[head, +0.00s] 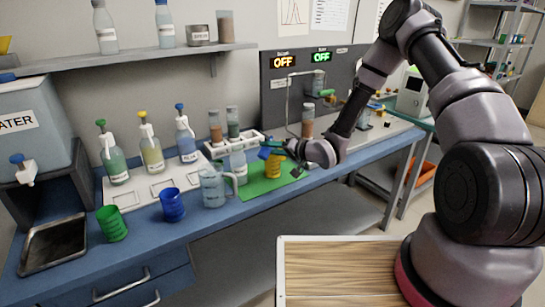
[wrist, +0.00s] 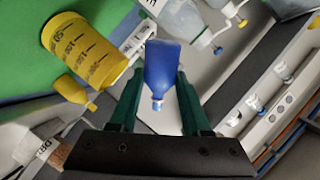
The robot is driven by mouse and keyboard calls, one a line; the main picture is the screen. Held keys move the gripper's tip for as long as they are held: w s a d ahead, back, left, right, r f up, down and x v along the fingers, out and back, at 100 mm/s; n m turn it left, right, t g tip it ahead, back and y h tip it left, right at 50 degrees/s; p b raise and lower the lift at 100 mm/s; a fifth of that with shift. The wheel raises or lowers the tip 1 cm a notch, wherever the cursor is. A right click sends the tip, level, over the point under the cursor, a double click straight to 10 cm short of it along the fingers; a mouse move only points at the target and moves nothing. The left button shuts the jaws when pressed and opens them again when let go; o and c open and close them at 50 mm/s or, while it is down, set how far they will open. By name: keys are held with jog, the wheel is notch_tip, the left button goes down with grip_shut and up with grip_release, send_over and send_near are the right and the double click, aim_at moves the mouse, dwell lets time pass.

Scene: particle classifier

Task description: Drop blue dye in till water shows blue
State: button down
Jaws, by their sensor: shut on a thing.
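A small blue dye bottle (wrist: 162,65) is held between the green fingers of my gripper (wrist: 158,98) in the wrist view, its pale nozzle toward the gripper base. In the head view my gripper (head: 273,148) holds the blue bottle (head: 264,154) above the green mat, close to a yellow cup. A clear pitcher (head: 213,189) stands left of the mat with pale, greyish-blue contents. A clear bottle (head: 238,167) stands just behind it. I cannot tell which vessel, if any, is meant by the water.
The yellow cup (head: 273,170) stands on the green mat (head: 258,186); it also shows in the wrist view (wrist: 85,45) with a small yellow bottle (wrist: 74,92). A blue cup (head: 173,206) and green cup (head: 111,225) stand at the front left. Pump bottles line the back.

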jog(key=shift+s+f+m+g, duration=0.1)
jog(key=shift+f+m+g, duration=0.2)
jog(key=shift+m, duration=0.1)
dwell(1.4)
jog(key=shift+a+r+m+g+p, duration=0.1)
jog(key=shift+r+m+g+p, duration=0.25)
jog(key=shift+m+p, duration=0.25)
dwell(1.9)
jog(key=shift+f+m+g, duration=0.35)
jog(key=shift+f+m, duration=0.05)
jog(key=shift+m, duration=0.4)
dwell(2.3)
